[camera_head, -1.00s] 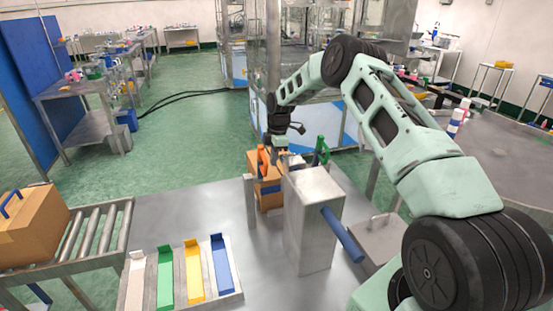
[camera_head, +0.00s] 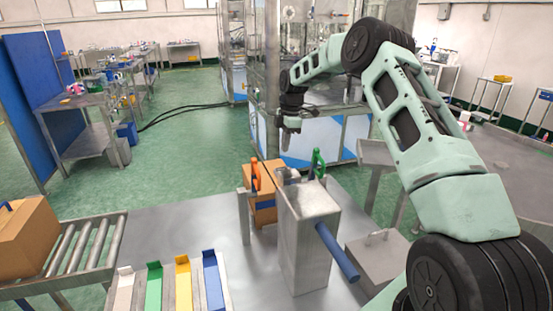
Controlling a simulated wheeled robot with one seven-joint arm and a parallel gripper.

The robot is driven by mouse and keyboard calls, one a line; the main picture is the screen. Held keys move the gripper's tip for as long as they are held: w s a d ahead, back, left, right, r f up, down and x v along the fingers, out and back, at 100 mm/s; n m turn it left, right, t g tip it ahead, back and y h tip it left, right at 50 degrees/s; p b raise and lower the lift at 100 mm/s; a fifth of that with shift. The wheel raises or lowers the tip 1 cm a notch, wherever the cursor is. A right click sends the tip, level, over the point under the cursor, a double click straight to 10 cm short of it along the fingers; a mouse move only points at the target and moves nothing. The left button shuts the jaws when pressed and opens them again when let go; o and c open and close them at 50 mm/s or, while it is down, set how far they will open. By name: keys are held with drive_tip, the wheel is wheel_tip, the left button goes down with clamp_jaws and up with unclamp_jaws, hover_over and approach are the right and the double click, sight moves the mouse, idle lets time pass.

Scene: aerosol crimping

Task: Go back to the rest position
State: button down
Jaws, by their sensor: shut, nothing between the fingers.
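My gripper (camera_head: 289,148) hangs from the end of my pale green and black arm, pointing down. It is shut and empty, in the air above the far edge of the metal table (camera_head: 180,225). Below it stand a tall metal block (camera_head: 308,240) with a blue bar (camera_head: 337,252) on its side, a cardboard box (camera_head: 264,208), an orange-handled part (camera_head: 255,175) and a green-handled part (camera_head: 318,162). The gripper is apart from all of these.
A roller conveyor (camera_head: 80,245) with a cardboard box (camera_head: 25,238) is at the left. A tray of coloured channels (camera_head: 183,283) lies at the front. A metal lidded box (camera_head: 377,255) is at the right. Behind my gripper stands a glass-walled machine (camera_head: 330,140).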

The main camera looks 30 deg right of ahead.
drive_tip(key=shift+s+d+r, duration=0.1)
drive_tip(key=shift+d+r, duration=0.35)
drive_tip(key=shift+r, duration=0.1)
drive_tip(key=s+a+m, duration=0.1)
drive_tip(key=a, duration=0.1)
drive_tip(key=s+a+r, duration=0.1)
drive_tip(key=a, duration=0.2)
drive_tip(key=s+a+r+m, duration=0.1)
drive_tip(key=s+a, duration=0.1)
drive_tip(key=shift+a+r+m+h, duration=0.1)
drive_tip(key=shift+a+m+h, duration=0.2)
drive_tip(key=shift+a+h, duration=0.1)
drive_tip(key=s+a+m+t, duration=0.1)
drive_tip(key=s+a+m, duration=0.3)
drive_tip(key=s, duration=0.5)
drive_tip(key=s+a+m, duration=0.4)
drive_tip(key=s, duration=0.5)
drive_tip(key=s+a+m+t, duration=0.1)
drive_tip(key=s+a+m, duration=0.3)
drive_tip(key=s, duration=0.5)
drive_tip(key=s+a+f+n+g+b, duration=0.1)
drive_tip(key=s+a+n+b, duration=0.3)
drive_tip(key=s+a, duration=0.9)
drive_tip(key=a+n+g, duration=0.1)
drive_tip(key=a+n, duration=0.2)
drive_tip(key=a, duration=0.1)
drive_tip(key=shift+a+f+n, duration=0.15)
drive_tip(key=shift+a+n, duration=0.1)
drive_tip(key=shift+n, duration=0.05)
